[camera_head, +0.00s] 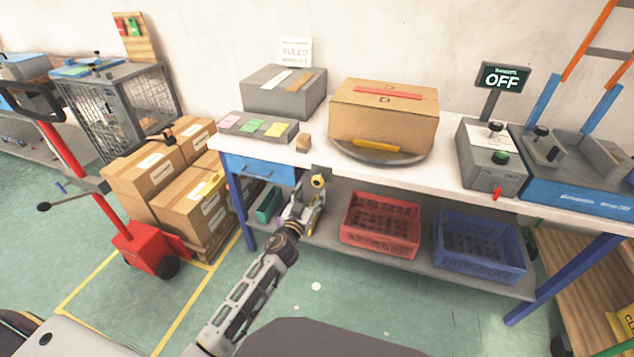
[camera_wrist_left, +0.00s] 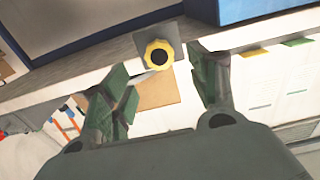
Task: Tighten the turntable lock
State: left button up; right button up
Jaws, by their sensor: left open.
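The turntable lock is a yellow knob (camera_head: 318,181) on a grey plate at the front edge of the workbench. In the left wrist view the knob (camera_wrist_left: 160,54) faces me, yellow and lobed with a dark centre. The round grey turntable (camera_head: 381,157) lies on the bench with a cardboard box (camera_head: 384,120) on it. My left gripper (camera_head: 313,196) is open just in front of and below the knob. In the left wrist view its fingers (camera_wrist_left: 159,72) are spread to either side of the knob, with visible gaps. Whether they overlap it in depth is unclear. My right gripper is out of view.
A red crate (camera_head: 381,224) and a blue crate (camera_head: 480,246) sit on the shelf under the bench. A wooden block (camera_head: 303,143) and a tray of coloured cards (camera_head: 258,127) lie left of the turntable. A switch box (camera_head: 491,160) stands to its right.

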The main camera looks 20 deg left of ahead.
aim_at(317, 182)
pick_arm(q)
jog(key=shift+w+d, duration=0.1)
jog(key=shift+w, duration=3.55)
jog(key=shift+c, duration=0.3)
jog(key=c, duration=1)
